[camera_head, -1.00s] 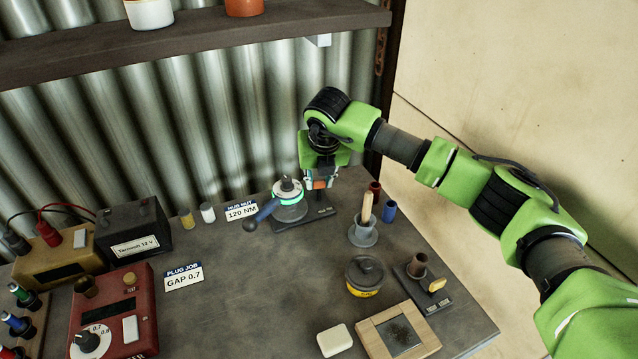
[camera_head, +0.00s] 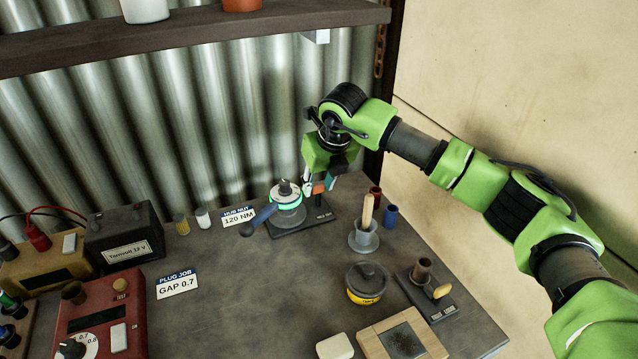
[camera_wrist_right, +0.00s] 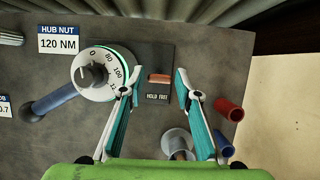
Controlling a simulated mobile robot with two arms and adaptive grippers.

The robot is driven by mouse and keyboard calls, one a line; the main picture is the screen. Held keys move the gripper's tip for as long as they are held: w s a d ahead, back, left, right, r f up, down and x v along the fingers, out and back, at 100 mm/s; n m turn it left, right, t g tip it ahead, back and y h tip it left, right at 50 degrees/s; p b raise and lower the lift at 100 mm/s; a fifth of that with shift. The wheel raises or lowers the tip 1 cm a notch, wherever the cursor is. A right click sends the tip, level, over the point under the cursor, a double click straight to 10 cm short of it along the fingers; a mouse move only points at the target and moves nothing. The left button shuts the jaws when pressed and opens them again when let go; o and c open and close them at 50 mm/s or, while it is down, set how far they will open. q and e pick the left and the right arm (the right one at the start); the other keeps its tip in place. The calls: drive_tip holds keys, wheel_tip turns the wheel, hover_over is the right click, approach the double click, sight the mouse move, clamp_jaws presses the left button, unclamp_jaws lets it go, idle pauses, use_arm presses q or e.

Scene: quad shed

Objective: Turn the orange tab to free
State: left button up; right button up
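The orange tab (camera_wrist_right: 159,79) sits on a dark plate (camera_wrist_right: 155,55) marked HOLD FREE, to the right of a round dial with a blue handle (camera_wrist_right: 65,95). In the head view the tab (camera_head: 318,187) shows partly between my fingers. My right gripper (camera_wrist_right: 158,88) is open, with one teal-padded finger on each side of the tab and gaps to both. In the head view my right gripper (camera_head: 319,184) points down over the plate. Whether the fingertips reach the tab's height is hard to tell. My left gripper is not in view.
The dial (camera_head: 287,197) stands close to my left-hand finger. The corrugated wall (camera_head: 240,120) is behind. The middle of the table is clear.

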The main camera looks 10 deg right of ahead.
sight(319, 186)
wheel_tip(319, 186, up, 10)
idle(0.5)
